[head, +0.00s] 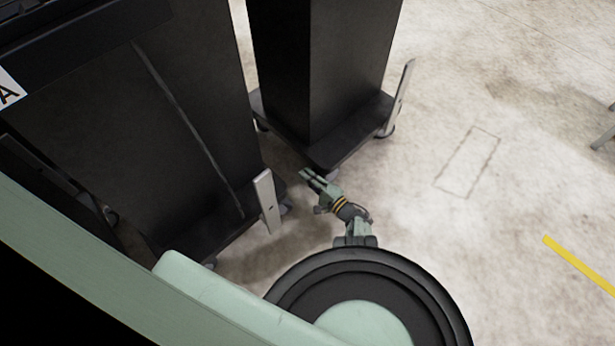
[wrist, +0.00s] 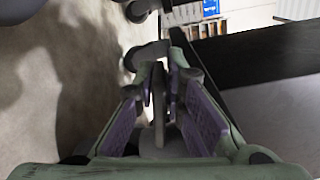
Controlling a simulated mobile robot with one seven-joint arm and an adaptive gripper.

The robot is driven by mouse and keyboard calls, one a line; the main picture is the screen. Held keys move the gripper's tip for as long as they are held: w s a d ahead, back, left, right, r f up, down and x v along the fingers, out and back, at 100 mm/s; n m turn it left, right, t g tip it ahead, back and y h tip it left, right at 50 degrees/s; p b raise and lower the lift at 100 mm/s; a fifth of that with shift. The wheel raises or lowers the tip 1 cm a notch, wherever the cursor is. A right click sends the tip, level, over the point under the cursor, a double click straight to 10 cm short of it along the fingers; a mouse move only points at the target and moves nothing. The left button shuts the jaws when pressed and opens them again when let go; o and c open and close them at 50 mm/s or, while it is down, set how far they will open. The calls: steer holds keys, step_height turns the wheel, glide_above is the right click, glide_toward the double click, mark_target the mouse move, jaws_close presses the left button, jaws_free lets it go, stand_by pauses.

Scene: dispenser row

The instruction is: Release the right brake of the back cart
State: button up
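The back cart (head: 335,60) is a tall black box on a wheeled black base in the head view. A light upright plate (head: 398,98) stands at its base's right edge, above a caster. My gripper (head: 311,178) is low near the base's front corner, beside the front cart's plate. In the wrist view my gripper (wrist: 167,82) shows two purple-padded fingers, set apart. A thin grey strip (wrist: 158,110) shows between them; I cannot tell whether it is a brake lever or part of my gripper. Dark caster-like parts (wrist: 147,52) lie just beyond the fingertips. Brake states cannot be made out.
The front cart (head: 130,120) fills the left, with a pale plate (head: 267,200) at its right corner. A narrow gap separates the carts. Open floor (head: 500,150) lies to the right, with a yellow line (head: 580,265). A dark panel (wrist: 270,58) shows right in the wrist view.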

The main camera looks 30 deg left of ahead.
steer(key=o, duration=0.3)
steer(key=shift+o, duration=0.2)
